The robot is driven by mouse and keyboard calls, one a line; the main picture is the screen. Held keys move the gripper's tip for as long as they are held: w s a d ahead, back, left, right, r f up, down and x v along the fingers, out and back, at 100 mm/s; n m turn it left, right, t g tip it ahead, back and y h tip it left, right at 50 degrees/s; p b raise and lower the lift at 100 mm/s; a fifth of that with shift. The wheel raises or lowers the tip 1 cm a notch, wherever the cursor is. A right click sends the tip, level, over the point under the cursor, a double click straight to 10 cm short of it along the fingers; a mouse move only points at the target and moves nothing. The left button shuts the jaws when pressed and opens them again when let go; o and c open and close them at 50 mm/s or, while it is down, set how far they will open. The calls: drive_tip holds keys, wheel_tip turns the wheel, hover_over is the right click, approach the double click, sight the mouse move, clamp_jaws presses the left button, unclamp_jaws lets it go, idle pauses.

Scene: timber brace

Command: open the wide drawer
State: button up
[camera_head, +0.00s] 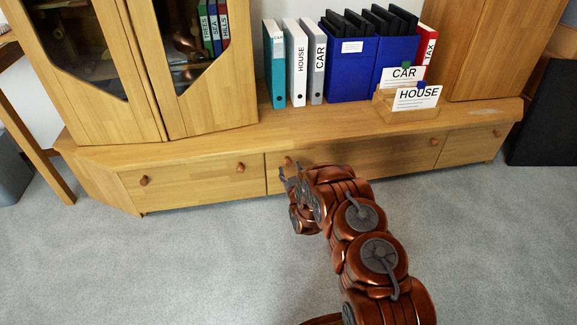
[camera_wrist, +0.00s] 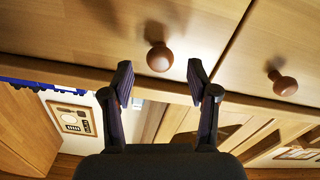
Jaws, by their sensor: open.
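The wide drawer (camera_head: 370,157) is the middle one in the low wooden cabinet, and its front looks flush and shut. It has a round wooden knob (camera_head: 287,161) near its left end and another knob (camera_head: 435,142) near its right end. My gripper (camera_head: 290,175) is in front of the left knob. In the wrist view my gripper (camera_wrist: 161,78) is open and empty, and that knob (camera_wrist: 160,57) appears between and just beyond the fingertips. I cannot tell whether they touch it. My arm hides part of the drawer's lower front.
The left drawer (camera_head: 195,182) adjoins, its nearer knob (camera_wrist: 284,84) close by in the wrist view. A small drawer (camera_head: 470,145) is at right. Binders (camera_head: 296,62), blue boxes (camera_head: 352,70) and a card holder (camera_head: 405,108) stand on top. Grey carpet (camera_head: 200,265) in front is clear.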

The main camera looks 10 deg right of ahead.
sight(289, 165)
drive_tip(key=shift+w+b, duration=0.6)
drive_tip(key=shift+w, duration=1.5)
drive_tip(key=shift+c, duration=0.3)
clamp_jaws()
